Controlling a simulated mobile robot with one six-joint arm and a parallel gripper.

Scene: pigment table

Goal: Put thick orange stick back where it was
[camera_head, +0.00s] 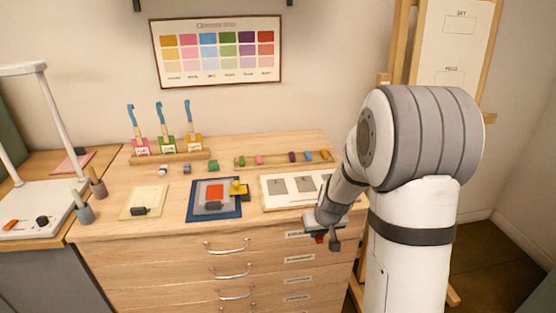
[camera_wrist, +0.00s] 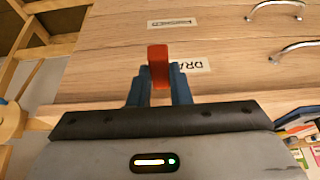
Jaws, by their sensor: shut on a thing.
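My gripper (camera_head: 322,237) is low at the front right corner of the drawer cabinet, out past the table top's front edge. It is shut on a thick orange-red stick, which stands up between the blue fingers in the wrist view (camera_wrist: 158,60). In the head view only a small red part of the stick shows at the fingers. A long wooden rack (camera_head: 284,163) at the back right of the table holds several short coloured sticks: green, pink, purple, blue and orange (camera_head: 325,155). A wider gap shows between the pink and purple ones.
A pale board with grey swatches (camera_head: 268,203) lies just left of my arm. A blue mat (camera_head: 228,212) with a red patch and a yellow object lies mid-table. Drawer handles (camera_head: 228,248) stick out in front. An easel stands right.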

